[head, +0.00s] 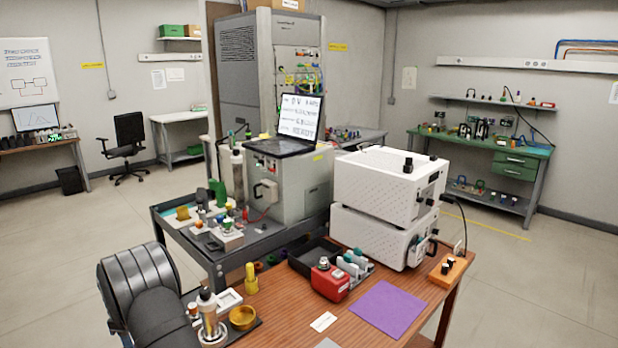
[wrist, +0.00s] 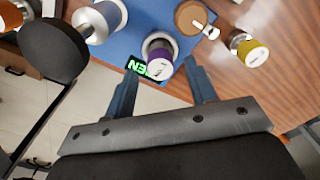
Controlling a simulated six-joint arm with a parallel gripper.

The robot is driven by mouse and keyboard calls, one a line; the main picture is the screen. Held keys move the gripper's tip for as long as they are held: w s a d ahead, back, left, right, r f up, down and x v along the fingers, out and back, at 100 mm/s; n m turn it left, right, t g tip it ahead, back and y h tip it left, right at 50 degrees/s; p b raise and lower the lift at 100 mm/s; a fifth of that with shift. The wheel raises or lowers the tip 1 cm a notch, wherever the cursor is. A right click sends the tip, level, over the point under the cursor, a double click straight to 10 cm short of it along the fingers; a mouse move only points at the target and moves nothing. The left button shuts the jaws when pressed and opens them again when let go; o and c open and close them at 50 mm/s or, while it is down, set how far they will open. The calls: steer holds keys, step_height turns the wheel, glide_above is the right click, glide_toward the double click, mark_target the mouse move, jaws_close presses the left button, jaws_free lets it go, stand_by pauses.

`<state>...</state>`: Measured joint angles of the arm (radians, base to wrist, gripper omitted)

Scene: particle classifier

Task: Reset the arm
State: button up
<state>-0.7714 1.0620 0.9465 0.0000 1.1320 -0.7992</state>
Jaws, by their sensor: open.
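My gripper (wrist: 162,66) shows in the wrist view with its two blue-grey fingers spread apart. Nothing is held between them. A jar with a purple band (wrist: 159,54) stands beyond the fingertips, between them in the picture. I cannot tell how far off it is. A small dark display with green lettering (wrist: 148,68) lies just below it in the picture, partly covered by the jar. In the head view I cannot make out my gripper.
In the wrist view, a silver cylinder (wrist: 97,22), a black disc (wrist: 53,50) and a yellow-lidded jar (wrist: 250,50) are near. The head view shows a wooden table (head: 290,325) with white boxes (head: 385,185), a red device (head: 330,280) and a purple mat (head: 390,309).

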step_height(320, 180, down, 3)
steer(key=shift+r, duration=0.1)
step_height(320, 180, up, 12)
step_height(320, 180, down, 12)
steer(key=shift+r, duration=0.2)
step_height(320, 180, up, 10)
steer(key=shift+s+d+f, duration=0.1)
steer(key=shift+f, duration=0.05)
steer(key=s+d+f, duration=0.2)
steer(key=s+d, duration=1.3)
steer(key=s+a+f, duration=0.1)
steer(key=a+f, duration=0.1)
steer(key=a, duration=0.1)
steer(key=s+a+f, duration=0.1)
steer(key=a+f, duration=0.1)
steer(key=a, duration=0.2)
steer(key=s+a+f, duration=0.2)
steer(key=a+f, duration=0.1)
steer(key=a, duration=0.1)
steer(key=shift+s+f, duration=0.1)
steer(key=shift+a+f, duration=0.15)
steer(key=shift+f, duration=0.3)
